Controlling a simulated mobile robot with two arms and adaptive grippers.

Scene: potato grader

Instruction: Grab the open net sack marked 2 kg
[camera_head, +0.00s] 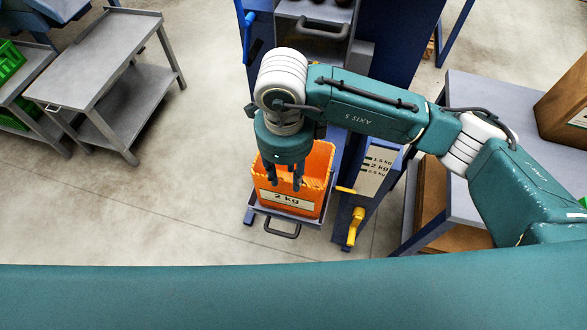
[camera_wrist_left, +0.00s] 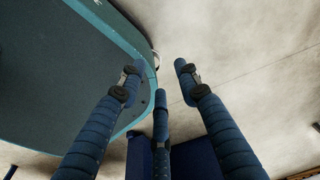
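The orange open sack marked 2 kg (camera_head: 292,201) stands upright in a blue holder with a dark handle, in the middle of the head view. My right gripper (camera_head: 284,182) points down over the sack's open top, its dark fingers in front of or inside the mouth. The fingers look apart, with no sack cloth visibly pinched between them; how deep they reach is unclear. My left gripper (camera_wrist_left: 172,85) shows in the left wrist view with its blue fingers spread and nothing between them. It is away from the sack, above bare floor.
A blue machine (camera_head: 393,45) rises behind the sack. A scale plate (camera_head: 377,171) and yellow lever (camera_head: 354,226) stand right of it. A grey cart (camera_head: 100,60) is at the left, a grey table (camera_head: 490,95) with boxes at the right. Floor left of the sack is clear.

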